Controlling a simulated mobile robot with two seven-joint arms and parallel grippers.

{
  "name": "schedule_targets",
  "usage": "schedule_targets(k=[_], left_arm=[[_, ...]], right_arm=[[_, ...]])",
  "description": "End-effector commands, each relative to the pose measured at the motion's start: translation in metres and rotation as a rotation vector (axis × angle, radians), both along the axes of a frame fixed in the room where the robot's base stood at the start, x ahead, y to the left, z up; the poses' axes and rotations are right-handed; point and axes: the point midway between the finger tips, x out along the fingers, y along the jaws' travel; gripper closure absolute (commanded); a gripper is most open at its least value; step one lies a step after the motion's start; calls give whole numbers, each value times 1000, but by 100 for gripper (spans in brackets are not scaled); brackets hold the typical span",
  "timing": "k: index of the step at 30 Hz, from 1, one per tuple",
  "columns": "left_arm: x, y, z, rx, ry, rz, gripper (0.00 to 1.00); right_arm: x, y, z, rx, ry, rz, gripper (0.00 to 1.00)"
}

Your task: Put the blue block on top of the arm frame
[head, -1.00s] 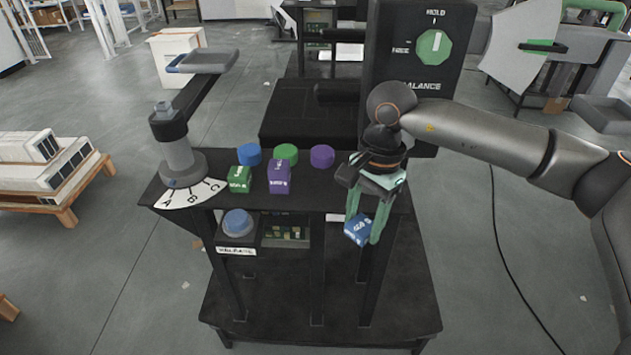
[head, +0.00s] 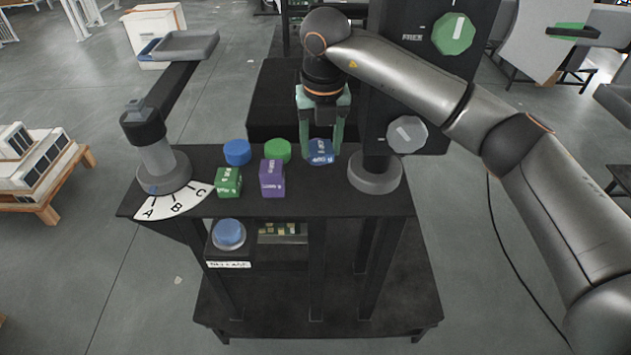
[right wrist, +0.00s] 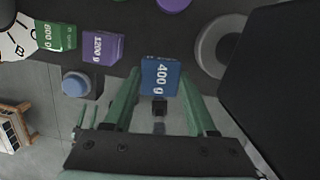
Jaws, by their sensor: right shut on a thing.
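My right gripper (head: 321,135) is shut on the blue block (head: 321,152), marked 400 g in the right wrist view (right wrist: 160,77). It holds the block in front of the purple disc (right wrist: 174,5), which is hidden in the head view. The block looks raised above the black bench top; its exact height is hard to tell. A black arm with a shallow grey tray-like frame (head: 183,46) extends from the grey post (head: 157,160) at the left, well left of and behind my gripper. I take this as the arm frame. My left gripper is not in view.
On the bench (head: 325,205) stand a green block (head: 229,181), a purple block (head: 272,178), a blue disc (head: 237,152) and a green disc (head: 278,151). A tall black panel with knobs (head: 407,134) stands at the right behind a grey round base (head: 375,172).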

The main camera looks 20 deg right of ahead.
Motion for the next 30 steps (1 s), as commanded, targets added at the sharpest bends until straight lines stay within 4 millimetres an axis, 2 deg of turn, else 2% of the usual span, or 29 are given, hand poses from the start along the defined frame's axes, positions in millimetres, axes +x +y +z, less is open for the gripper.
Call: schedule_targets(k=[5,15,20,27,30], left_arm=[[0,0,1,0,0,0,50],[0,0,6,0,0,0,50],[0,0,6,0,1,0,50],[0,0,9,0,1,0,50],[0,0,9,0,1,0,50]], right_arm=[[3,1,-3,0,1,-124,100],[3,1,-56,1,1,-137,100],[3,1,-67,1,1,-136,100],[3,1,-97,1,0,-136,100],[3,1,-99,1,-2,-135,100]])
